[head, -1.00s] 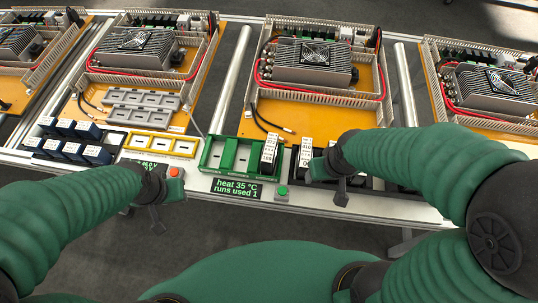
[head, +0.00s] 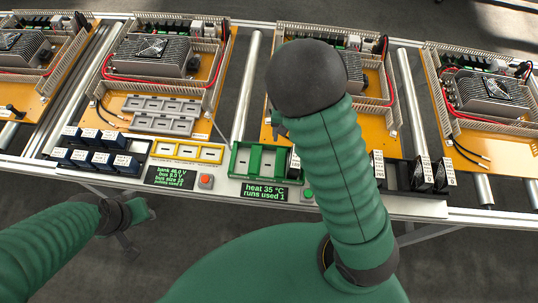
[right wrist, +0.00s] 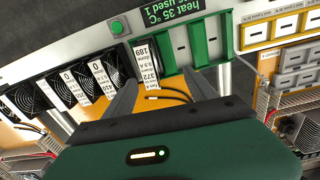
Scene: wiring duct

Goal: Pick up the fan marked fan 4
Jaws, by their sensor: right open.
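Several black fans with white labels stand along the right part of the rail. Two fans (head: 425,174) show right of my arm in the head view, and dark round fans (right wrist: 28,98) show in the right wrist view. One labelled unit (right wrist: 147,62) stands at the end of the green rack (right wrist: 195,40). I cannot read which is fan 4. My right gripper (right wrist: 163,92) is open and empty, its fingers either side of that unit's lower end in the picture; contact cannot be told. My left gripper (head: 122,225) hangs in front of the rail; its jaws are unclear.
A heat display (head: 262,191) and a green button (head: 307,193) sit on the rail front. Blue-black blocks (head: 100,160) and a yellow tray (head: 187,151) stand to the left. Orange boards with heatsinks (head: 160,55) lie behind. My right arm hides part of the middle board.

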